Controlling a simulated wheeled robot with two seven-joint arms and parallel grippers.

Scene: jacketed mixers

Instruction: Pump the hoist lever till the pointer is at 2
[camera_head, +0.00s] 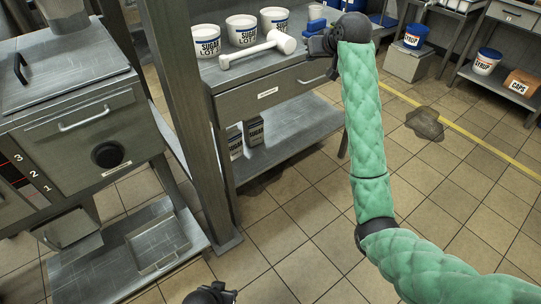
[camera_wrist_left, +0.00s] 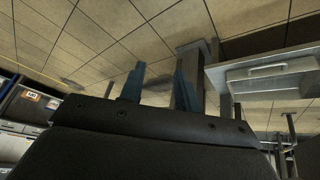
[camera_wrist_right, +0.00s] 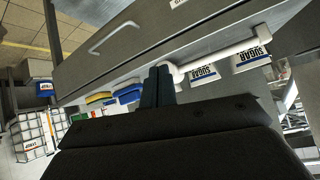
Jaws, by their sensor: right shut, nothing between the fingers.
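A number scale (camera_head: 36,174) with 3, 2 and 1 from top to bottom is on the grey machine (camera_head: 75,110) at the left of the head view. A dark panel with red marks is beside it at the picture's edge; I cannot tell the pointer's reading. I cannot make out the hoist lever in any view. My right gripper (camera_head: 322,46) is over the bench, by the head of a white mallet; its fingers (camera_wrist_right: 157,86) are together and empty. My left gripper (camera_head: 212,294) is low at the bottom edge; its fingers (camera_wrist_left: 158,82) are apart with nothing between them.
The bench (camera_head: 270,95) bears the white mallet (camera_head: 262,48) and several sugar tubs (camera_head: 241,31). A grey post (camera_head: 185,110) stands between machine and bench. A low tray (camera_head: 158,246) juts out below the machine. The tiled floor (camera_head: 285,215) in front is clear.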

